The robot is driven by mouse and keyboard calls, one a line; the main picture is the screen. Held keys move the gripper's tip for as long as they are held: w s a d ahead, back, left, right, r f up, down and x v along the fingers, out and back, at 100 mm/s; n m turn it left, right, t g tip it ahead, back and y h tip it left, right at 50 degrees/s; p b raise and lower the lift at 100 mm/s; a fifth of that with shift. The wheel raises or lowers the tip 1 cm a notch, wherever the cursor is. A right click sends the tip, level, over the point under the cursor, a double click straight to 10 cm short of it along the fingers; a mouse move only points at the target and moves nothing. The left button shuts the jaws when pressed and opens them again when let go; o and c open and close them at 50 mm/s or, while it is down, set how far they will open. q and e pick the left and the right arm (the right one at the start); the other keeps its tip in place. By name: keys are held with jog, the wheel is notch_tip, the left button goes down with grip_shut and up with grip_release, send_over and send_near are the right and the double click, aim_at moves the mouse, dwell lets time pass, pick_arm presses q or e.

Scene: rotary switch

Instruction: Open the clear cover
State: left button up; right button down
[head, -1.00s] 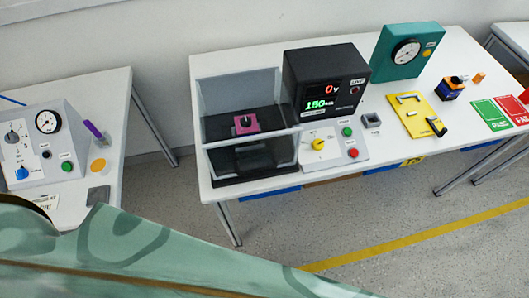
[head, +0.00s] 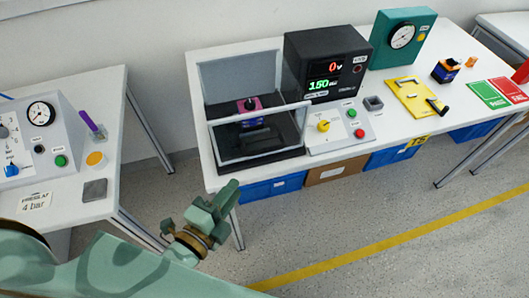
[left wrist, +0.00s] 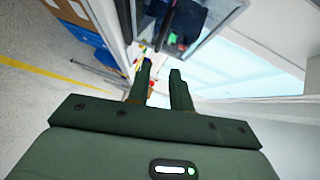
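The clear cover (head: 262,117) stands on a black base (head: 287,150) near the left end of the middle table. I see its transparent panels and pale front top rail in the head view. A pink block (head: 248,106) with a dark knob sits inside it. My left gripper (head: 223,194) is in front of the table's front left corner, below and apart from the cover. In the left wrist view, its two fingers (left wrist: 159,85) are apart with nothing between them. The dark base (left wrist: 178,20) shows beyond the fingertips there. My right gripper is not in view.
A black display box (head: 325,65) stands right of the cover. A panel with a yellow knob (head: 323,126) and green and red buttons is at the cover's right. A side table (head: 120,125) with a gauge box is at left. Floor is clear between the tables.

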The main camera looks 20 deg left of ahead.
aim_at(265, 148)
pick_arm(q)
jog(key=x, duration=1.5)
jog(key=shift+w, duration=0.3)
jog(key=shift+c, duration=0.3)
grip_shut()
